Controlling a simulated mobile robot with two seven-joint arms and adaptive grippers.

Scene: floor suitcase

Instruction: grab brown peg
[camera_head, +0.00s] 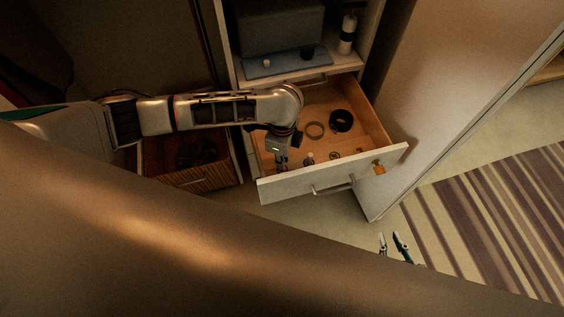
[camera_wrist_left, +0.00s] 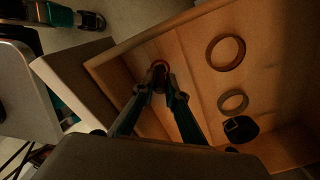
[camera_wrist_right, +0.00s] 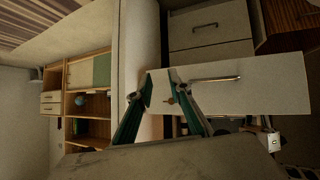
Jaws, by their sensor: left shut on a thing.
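My left gripper (camera_head: 281,164) reaches down into the open drawer, near the inside of its front panel. In the left wrist view its fingertips (camera_wrist_left: 159,78) are closed together on a small, dark reddish-brown round thing (camera_wrist_left: 160,64), which looks like the brown peg. The fingers cover much of it, and it is hard to make out in the head view. My right gripper (camera_head: 394,246) is in front of the drawer, outside it. In the right wrist view its fingertips (camera_wrist_right: 160,88) are apart with nothing between them.
The wooden drawer (camera_head: 300,187) has a white front with a bar handle. It also holds a brown ring (camera_head: 315,130), a black coil (camera_head: 341,121) and small items. A wicker-fronted drawer (camera_head: 200,180) is open to the left.

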